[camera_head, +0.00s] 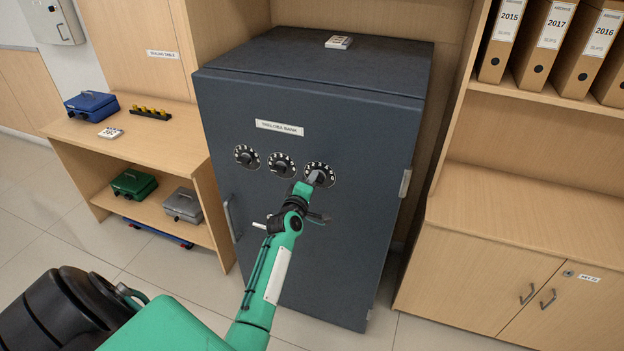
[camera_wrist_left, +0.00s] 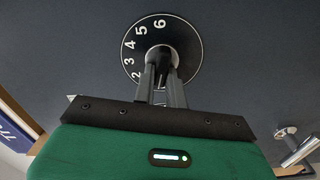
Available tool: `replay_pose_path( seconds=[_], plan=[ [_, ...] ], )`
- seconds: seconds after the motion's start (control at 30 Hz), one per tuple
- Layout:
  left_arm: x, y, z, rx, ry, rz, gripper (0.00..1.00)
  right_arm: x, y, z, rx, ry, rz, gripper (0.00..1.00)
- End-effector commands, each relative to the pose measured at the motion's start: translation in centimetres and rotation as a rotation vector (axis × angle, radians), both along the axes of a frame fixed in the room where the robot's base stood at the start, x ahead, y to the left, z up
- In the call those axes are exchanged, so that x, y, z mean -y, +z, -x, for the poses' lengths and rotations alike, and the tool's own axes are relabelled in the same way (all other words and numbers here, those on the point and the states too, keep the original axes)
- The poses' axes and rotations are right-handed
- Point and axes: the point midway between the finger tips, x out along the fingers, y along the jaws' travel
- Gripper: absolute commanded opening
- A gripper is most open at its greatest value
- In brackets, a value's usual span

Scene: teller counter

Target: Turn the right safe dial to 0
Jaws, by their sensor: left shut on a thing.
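The dark grey safe (camera_head: 300,230) stands in the middle of the head view, with three numbered dials in a row on its front. The right safe dial (camera_head: 322,170) is a black disc with white numbers; it fills the top of the left wrist view (camera_wrist_left: 188,38), with the 6 near its top. My left gripper (camera_head: 314,179) is shut on the knob (camera_wrist_left: 162,58) at the centre of this dial. The fingers hide part of the knob and the lower numbers. The middle dial (camera_head: 281,164) and left dial (camera_head: 246,156) are untouched. My right gripper is not in view.
A wooden shelf unit (camera_head: 140,150) with cash boxes stands left of the safe. A cabinet (camera_head: 520,250) with binders above stands at the right. The safe's handle (camera_head: 231,220) is on its left edge. Tiled floor is clear in front.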

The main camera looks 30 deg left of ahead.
Motion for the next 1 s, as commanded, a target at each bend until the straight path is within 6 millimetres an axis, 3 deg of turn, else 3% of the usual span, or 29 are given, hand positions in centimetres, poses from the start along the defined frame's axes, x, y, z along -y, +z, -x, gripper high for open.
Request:
replay_pose_path(
  seconds=[0.4,1.0],
  plan=[
    [-0.04,-0.28,0.0,0.051,0.0,0.211,0.0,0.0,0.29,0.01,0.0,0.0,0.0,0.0],
    [-0.05,-0.36,0.01,0.06,0.0,0.248,0.0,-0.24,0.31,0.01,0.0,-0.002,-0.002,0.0]
  ],
)
